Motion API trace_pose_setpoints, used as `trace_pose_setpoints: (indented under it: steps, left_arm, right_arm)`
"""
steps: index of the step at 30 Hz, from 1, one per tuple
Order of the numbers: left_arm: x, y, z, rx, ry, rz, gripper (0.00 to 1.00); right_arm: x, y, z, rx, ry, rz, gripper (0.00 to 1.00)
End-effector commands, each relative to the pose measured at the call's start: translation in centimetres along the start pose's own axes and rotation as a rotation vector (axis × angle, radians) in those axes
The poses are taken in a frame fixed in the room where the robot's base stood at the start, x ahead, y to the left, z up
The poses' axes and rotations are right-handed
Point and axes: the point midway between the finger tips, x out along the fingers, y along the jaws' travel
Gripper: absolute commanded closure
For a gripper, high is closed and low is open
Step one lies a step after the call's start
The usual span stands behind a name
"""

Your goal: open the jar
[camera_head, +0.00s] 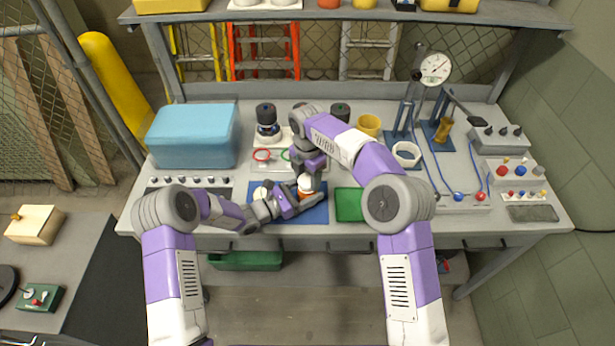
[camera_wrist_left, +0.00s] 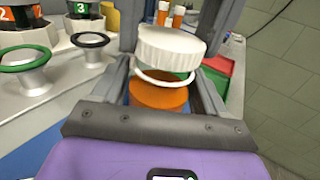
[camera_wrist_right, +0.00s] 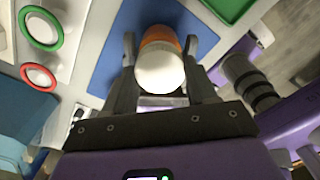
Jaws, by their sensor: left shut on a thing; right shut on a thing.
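The jar has an orange body (camera_wrist_left: 158,96) and a white ribbed lid (camera_wrist_left: 170,46). In the head view the jar (camera_head: 305,184) is over the blue mat (camera_head: 317,214), mostly covered by my grippers. My left gripper (camera_head: 297,203) comes in low from the left and is shut on the orange body. My right gripper (camera_wrist_right: 160,62) reaches down from above and is shut on the white lid. In the left wrist view a thin white ring (camera_wrist_left: 163,77) shows between lid and body. The lid looks slightly tilted and above the body; I cannot tell whether they still touch.
A green tray (camera_head: 349,205) lies right of the mat. A blue box (camera_head: 193,137) stands at the back left. Red (camera_head: 262,155) and green rings sit behind the jar. A dial gauge stand (camera_head: 434,69) and a gold cup (camera_head: 369,125) stand at the right.

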Motion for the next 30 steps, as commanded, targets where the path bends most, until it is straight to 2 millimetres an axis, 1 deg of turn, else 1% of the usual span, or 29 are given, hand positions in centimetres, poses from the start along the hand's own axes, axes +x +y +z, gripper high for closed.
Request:
trace_pose_setpoints:
  steps: [12,24,26,30]
  left_arm:
    - [0.0,0.0,0.0,0.0,0.0,0.0,1.0]
    - [0.0,0.0,0.0,0.0,0.0,0.0,1.0]
    - [0.0,0.0,0.0,0.0,0.0,0.0,1.0]
    - [0.0,0.0,0.0,0.0,0.0,0.0,1.0]
  right_arm:
    - [-1.5,0.0,0.0,0.0,0.0,0.001,0.8]
    - [-1.8,0.0,0.0,0.0,0.0,0.001,0.8]
    - [-2.2,0.0,0.0,0.0,-0.001,0.001,0.8]
    - [-4.1,0.1,0.0,0.0,-0.002,0.004,0.8]
